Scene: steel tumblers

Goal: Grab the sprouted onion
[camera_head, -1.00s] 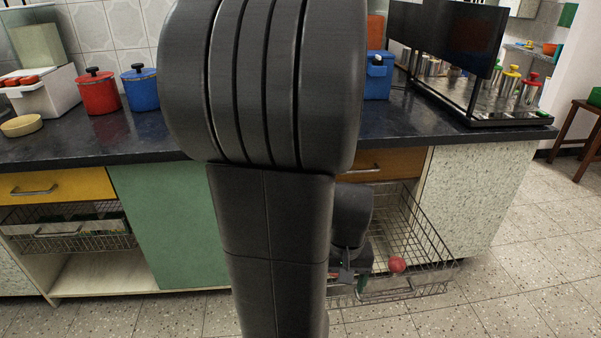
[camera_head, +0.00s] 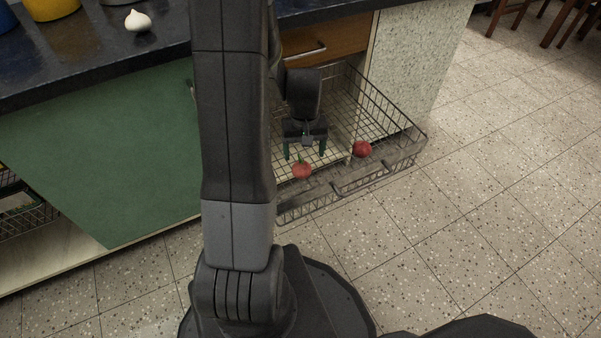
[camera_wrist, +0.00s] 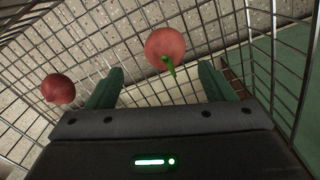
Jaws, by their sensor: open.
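The sprouted onion (camera_head: 302,170) is reddish with a green sprout and lies in the pulled-out wire basket (camera_head: 405,152), near its front left part. In the wrist view the sprouted onion (camera_wrist: 165,45) is just beyond my fingertips, between their lines, with its green sprout pointing toward me. A second red onion (camera_head: 362,149) without a visible sprout lies to its right in the head view; it also shows at the left in the wrist view (camera_wrist: 58,88). My gripper (camera_head: 305,152) is open and empty, pointing down inside the basket, apart from both onions.
The basket's wire walls stand close around my gripper. A dark countertop (camera_head: 70,68) overhangs on the left, with a white bulb (camera_head: 138,21) on it. A green cabinet door (camera_head: 100,150) is at the left. The speckled floor (camera_head: 480,220) is clear at the right.

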